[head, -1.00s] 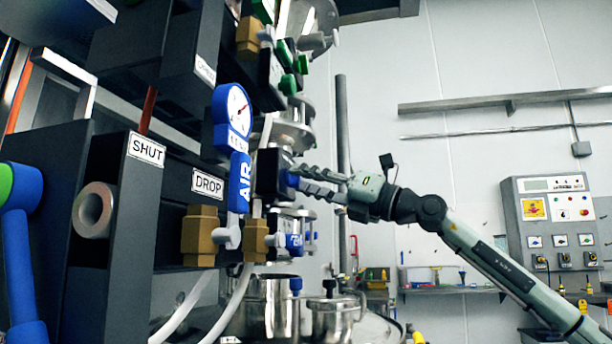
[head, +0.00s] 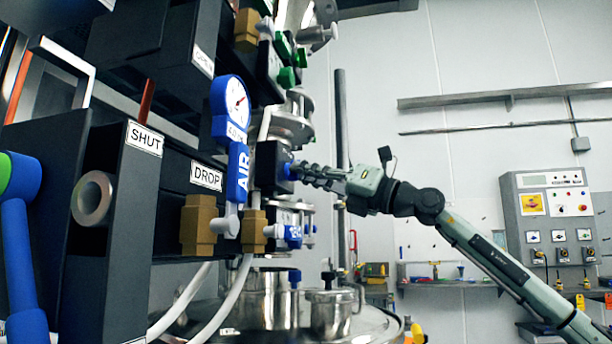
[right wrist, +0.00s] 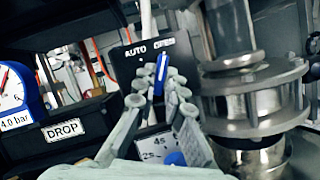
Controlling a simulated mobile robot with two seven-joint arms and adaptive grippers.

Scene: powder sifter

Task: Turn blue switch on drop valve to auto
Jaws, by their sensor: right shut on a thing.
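The blue switch (right wrist: 161,68) sits on a dark box (right wrist: 133,64) marked AUTO at its left, with a second label at its right that I cannot read. In the right wrist view my right gripper (right wrist: 160,86) has its fingertips closed around the switch, which stands nearly upright with a slight tilt. In the head view the right gripper (head: 300,170) reaches the switch box (head: 268,168) from the right, and its fingers cover most of the switch (head: 290,170). The DROP label (head: 207,177) is on the valve housing left of it. My left gripper is not in view.
A blue gauge with an AIR handle (head: 238,175) and brass fittings (head: 198,225) stand left of the box. A lower blue knob (head: 292,233) is just beneath. A metal flange (right wrist: 255,100) is close at the gripper's right. Steel pots (head: 332,310) stand below.

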